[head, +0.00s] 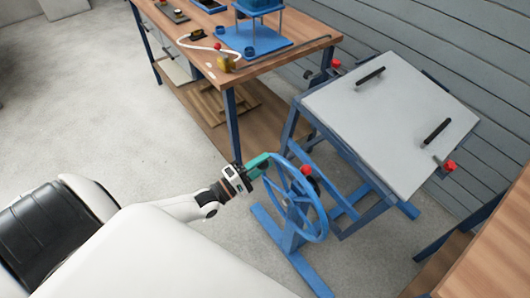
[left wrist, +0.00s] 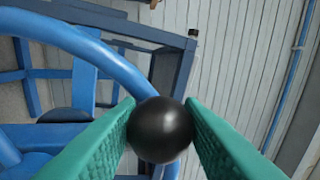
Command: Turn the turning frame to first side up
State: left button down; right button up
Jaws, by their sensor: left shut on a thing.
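The turning frame (head: 365,195) is a blue stand with a large grey panel (head: 385,115) that sits tilted and carries two black handles (head: 437,131). A blue handwheel (head: 322,222) is on its near side, and its rim also shows in the left wrist view (left wrist: 108,62). My left gripper (head: 262,163) is at the wheel's upper left rim. In the left wrist view its green fingers are shut on a black ball knob (left wrist: 160,130) at the rim. The knob is hidden in the head view. My right gripper is not in view.
A wooden workbench (head: 290,45) with a blue fixture (head: 258,40) and small tools stands behind, left of the frame. Red knobs (head: 449,166) sit at the panel's edges. Another wooden surface (head: 495,250) is at the lower right. The floor (head: 110,110) at left is clear.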

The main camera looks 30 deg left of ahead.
pick_arm(q)
jog(key=shift+w+a+f+n+b, duration=0.2)
jog(key=shift+a+f+n+b, duration=0.2)
jog(key=shift+a+f+n, duration=0.25)
jog(key=shift+a, duration=0.1)
jog(key=c, duration=1.3)
grip_release()
jog(key=v, duration=1.2)
jog(key=shift+p, duration=0.3)
